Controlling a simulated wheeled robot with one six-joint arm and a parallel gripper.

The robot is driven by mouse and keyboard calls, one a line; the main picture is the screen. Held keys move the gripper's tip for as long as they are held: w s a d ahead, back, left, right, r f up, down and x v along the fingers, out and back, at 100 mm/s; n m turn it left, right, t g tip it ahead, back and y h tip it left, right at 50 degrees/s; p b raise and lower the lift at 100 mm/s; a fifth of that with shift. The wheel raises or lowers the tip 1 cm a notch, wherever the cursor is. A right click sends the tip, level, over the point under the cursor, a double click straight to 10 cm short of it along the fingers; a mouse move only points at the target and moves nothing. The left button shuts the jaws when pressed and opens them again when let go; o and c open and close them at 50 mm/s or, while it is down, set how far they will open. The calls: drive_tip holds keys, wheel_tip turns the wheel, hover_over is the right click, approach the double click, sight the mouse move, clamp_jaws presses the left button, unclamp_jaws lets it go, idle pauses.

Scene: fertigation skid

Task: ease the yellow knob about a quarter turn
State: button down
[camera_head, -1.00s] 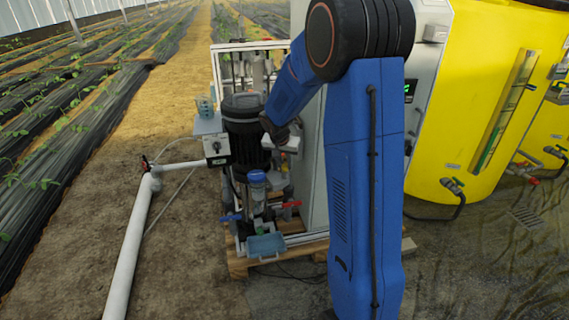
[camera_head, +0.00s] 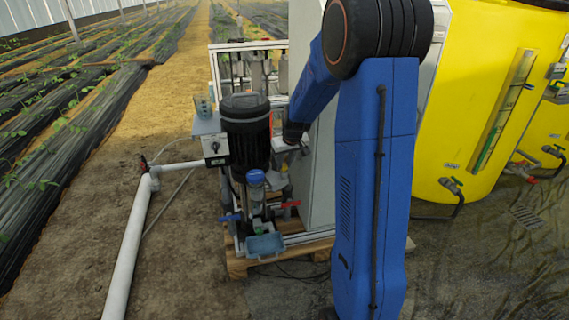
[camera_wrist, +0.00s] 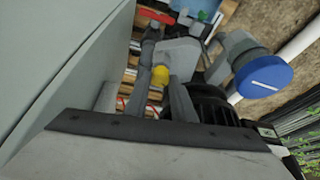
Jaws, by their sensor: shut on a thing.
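The yellow knob (camera_wrist: 160,76) is small and round and shows in the wrist view above the picture's middle. My gripper (camera_wrist: 161,70) reaches up from the bottom edge, with one grey finger on each side of the knob. The fingers are shut on the knob. In the head view, my gripper (camera_head: 290,146) is at the skid, just right of the black motor. The knob cannot be made out there. How far the knob is turned cannot be told.
The black motor (camera_head: 245,130) stands close left of my gripper. A grey cabinet (camera_head: 319,180) stands close on the right. A blue-capped part (camera_wrist: 264,77) and a red handle (camera_wrist: 156,16) show near the fingers in the wrist view. A white pipe (camera_head: 130,245) runs along the ground at left.

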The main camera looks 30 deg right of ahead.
drive_tip(key=shift+d+n+g+y, duration=0.15)
drive_tip(key=shift+n+y, duration=0.5)
drive_tip(key=shift+n, duration=1.05)
drive_tip(key=shift+d+n+g+y, duration=0.15)
drive_tip(key=shift+n+y, duration=0.5)
drive_tip(key=shift+n, duration=1.05)
drive_tip(key=shift+a, duration=0.1)
drive_tip(key=c, duration=1.5)
unclamp_jaws()
drive_tip(key=shift+r, duration=0.1)
drive_tip(key=v, duration=1.7)
drive_tip(key=shift+r, duration=0.1)
